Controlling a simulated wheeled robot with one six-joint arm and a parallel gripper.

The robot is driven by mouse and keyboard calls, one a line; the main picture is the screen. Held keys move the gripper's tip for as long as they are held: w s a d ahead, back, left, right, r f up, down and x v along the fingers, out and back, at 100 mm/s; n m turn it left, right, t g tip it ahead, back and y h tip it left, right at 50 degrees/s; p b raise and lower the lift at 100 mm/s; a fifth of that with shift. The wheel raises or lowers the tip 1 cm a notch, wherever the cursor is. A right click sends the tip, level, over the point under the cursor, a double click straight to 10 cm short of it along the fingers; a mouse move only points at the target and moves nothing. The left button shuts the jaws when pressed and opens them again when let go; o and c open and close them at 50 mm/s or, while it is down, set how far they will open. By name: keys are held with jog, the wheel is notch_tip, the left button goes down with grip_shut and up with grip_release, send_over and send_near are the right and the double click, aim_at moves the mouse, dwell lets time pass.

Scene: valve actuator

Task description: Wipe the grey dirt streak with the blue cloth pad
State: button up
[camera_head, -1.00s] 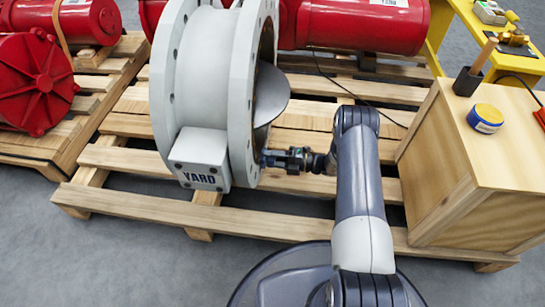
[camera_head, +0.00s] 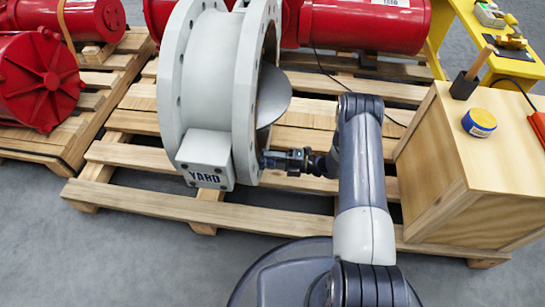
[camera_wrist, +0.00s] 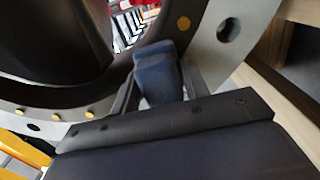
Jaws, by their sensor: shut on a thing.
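My gripper (camera_head: 279,160) is at the right side of the big grey valve body (camera_head: 205,75), beside the lower part of its right flange. In the wrist view my gripper (camera_wrist: 158,88) is shut on the blue cloth pad (camera_wrist: 155,70), which sticks up between the two fingers. The pad is close to the flange face and the dark inner bore; I cannot tell whether it touches. Only a little of the pad shows in the head view. I cannot make out the grey dirt streak in either view.
The valve stands on a wooden pallet (camera_head: 270,218), its grey disc (camera_head: 273,96) jutting out to the right above my gripper. A wooden cabinet (camera_head: 435,180) with a blue-and-yellow tin (camera_head: 479,123) stands right of my arm. Red actuators (camera_head: 365,25) lie behind.

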jog(key=shift+a, duration=0.1)
jog(key=s+d+b, duration=0.1)
jog(key=d, duration=0.5)
dwell(0.4)
jog(key=shift+s+d, duration=0.1)
jog(key=shift+s+d+b, duration=0.15)
jog(key=shift+d+b, duration=0.2)
jog(key=shift+d, duration=0.35)
jog(key=shift+s+d+b, duration=0.15)
jog(key=shift+d+b, duration=0.15)
jog(key=shift+d, duration=0.4)
